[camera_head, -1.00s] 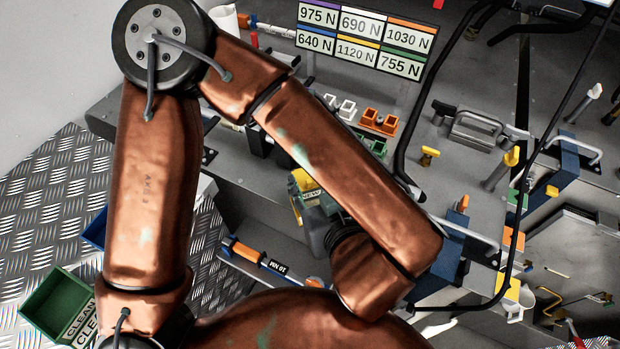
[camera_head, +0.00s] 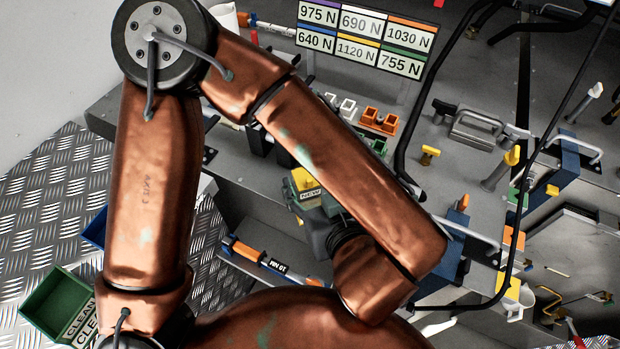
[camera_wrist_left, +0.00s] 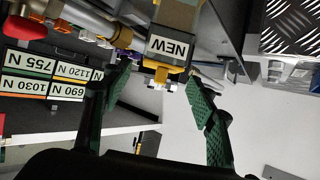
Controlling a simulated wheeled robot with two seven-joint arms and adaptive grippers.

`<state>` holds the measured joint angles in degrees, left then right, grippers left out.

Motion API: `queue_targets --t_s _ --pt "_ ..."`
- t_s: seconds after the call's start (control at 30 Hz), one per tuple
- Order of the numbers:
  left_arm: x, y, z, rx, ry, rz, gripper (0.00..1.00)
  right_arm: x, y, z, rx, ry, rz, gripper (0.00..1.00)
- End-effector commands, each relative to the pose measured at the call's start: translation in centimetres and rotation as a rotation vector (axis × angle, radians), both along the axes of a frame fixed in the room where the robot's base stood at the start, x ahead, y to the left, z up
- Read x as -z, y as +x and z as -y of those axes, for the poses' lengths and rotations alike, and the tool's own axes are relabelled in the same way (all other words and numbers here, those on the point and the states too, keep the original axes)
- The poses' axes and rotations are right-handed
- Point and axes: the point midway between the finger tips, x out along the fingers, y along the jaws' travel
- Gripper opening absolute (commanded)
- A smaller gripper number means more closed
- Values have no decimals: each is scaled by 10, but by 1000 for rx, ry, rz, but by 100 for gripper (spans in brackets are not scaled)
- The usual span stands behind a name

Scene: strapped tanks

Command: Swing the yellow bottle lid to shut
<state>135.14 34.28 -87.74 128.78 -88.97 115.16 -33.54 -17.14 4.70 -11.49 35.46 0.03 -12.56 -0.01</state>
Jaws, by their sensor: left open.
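A box-like container (camera_head: 311,197) with a NEW label shows beside my left forearm in the head view, with a yellow patch (camera_head: 303,178) on its top. In the left wrist view, a NEW-labelled block (camera_wrist_left: 168,48) has a yellow piece (camera_wrist_left: 158,73) at its lower edge. I cannot tell which yellow piece is the bottle lid. My left gripper (camera_wrist_left: 160,100) is open, its green-padded fingers apart on either side below the yellow piece, with nothing held between them. In the head view, my forearm hides much of this area. My right gripper is not in view.
A board of force labels (camera_head: 362,40) stands at the back. Orange blocks (camera_head: 379,122) and a yellow knob (camera_head: 429,153) are on the grey bench. A black cable (camera_head: 402,120) hangs close to my forearm. A green bin (camera_head: 55,300) is at lower left.

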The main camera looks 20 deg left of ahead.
Motion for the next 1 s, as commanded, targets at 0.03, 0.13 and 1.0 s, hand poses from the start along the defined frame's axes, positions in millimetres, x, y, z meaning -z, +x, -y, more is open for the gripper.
queue_targets --t_s 0.03,0.13,1.0 --pt "-4 -4 4 4 0 3 53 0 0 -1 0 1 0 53" --pt "-12 -18 14 4 0 5 53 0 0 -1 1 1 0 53" --pt "-49 -84 58 2 1 -1 53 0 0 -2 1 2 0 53"
